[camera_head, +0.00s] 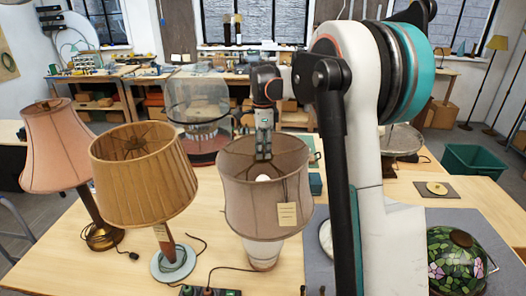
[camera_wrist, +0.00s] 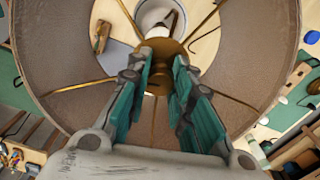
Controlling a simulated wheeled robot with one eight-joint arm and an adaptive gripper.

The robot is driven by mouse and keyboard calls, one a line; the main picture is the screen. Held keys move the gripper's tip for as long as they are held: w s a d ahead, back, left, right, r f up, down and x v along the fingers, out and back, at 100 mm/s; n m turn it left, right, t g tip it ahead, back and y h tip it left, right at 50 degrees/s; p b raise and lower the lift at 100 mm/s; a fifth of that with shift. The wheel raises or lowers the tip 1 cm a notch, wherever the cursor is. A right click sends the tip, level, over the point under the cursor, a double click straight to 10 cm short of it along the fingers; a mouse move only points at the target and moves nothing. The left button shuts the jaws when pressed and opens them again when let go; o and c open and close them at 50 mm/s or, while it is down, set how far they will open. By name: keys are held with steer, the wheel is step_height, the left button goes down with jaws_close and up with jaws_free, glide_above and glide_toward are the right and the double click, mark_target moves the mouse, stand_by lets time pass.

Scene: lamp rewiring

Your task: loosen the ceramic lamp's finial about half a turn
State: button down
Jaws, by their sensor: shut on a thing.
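The ceramic lamp (camera_head: 262,258) stands on the table with a pale base and a brownish fabric shade (camera_head: 240,198). A paper tag (camera_head: 288,215) hangs on the shade's right side. My gripper (camera_head: 264,152) reaches down into the shade's open top from above. In the wrist view the brass finial (camera_wrist: 163,46) and hub sit at the middle of the shade ring, where thin brass spokes meet. My gripper (camera_wrist: 162,64) is shut on the finial, its two teal-padded fingers on either side. The fingertips partly hide it.
A pleated tan lamp (camera_head: 145,180) and a pink lamp (camera_head: 62,150) stand to the left. A stained-glass shade (camera_head: 458,262) lies on the grey mat at right. A glass dome (camera_head: 198,98) stands behind. A cord crosses the table front.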

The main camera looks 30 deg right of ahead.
steer(key=n+b, duration=0.1)
steer(key=n, duration=0.2)
steer(key=shift+n+b, duration=0.35)
steer(key=shift+n, duration=0.05)
steer(key=n+b, duration=0.1)
steer(key=n, duration=0.3)
steer(key=n+b, duration=0.1)
steer(key=n, duration=0.4)
steer(key=shift+b, duration=0.3)
steer(key=n, duration=0.3)
steer(key=shift+n+b, duration=0.3)
steer(key=shift+b, duration=0.05)
steer(key=n, duration=0.4)
steer(key=shift+n+b, duration=0.3)
steer(key=n, duration=0.3)
steer(key=shift+n, duration=0.3)
steer(key=n, duration=0.4)
steer(key=shift+b, duration=0.4)
steer(key=shift+n, duration=2.1)
